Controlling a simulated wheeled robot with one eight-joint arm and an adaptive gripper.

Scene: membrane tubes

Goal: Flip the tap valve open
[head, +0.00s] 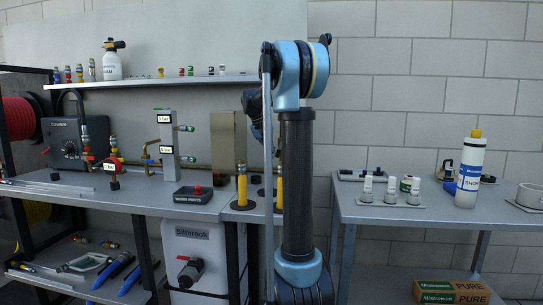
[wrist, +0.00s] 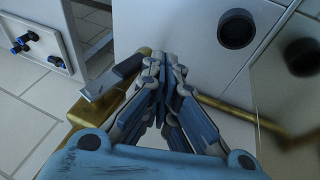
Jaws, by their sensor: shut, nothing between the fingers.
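In the wrist view, a brass tap valve (wrist: 82,112) sits just left of my gripper. Its lever (wrist: 98,91) is grey metal with a dark grip that slants up to the right, towards my fingertips. My gripper (wrist: 163,62) is shut and empty, with its fingertips beside the dark end of the lever. I cannot tell whether they touch it. Part of the valve body is hidden behind my gripper. In the head view my arm stands in front of the bench, and I cannot make out the fingertips or this valve for sure.
A brass pipe (wrist: 228,108) runs right from behind my gripper. A pale panel with a black round port (wrist: 237,29) stands close on the right. The head view shows a grey column (head: 167,145) on the bench.

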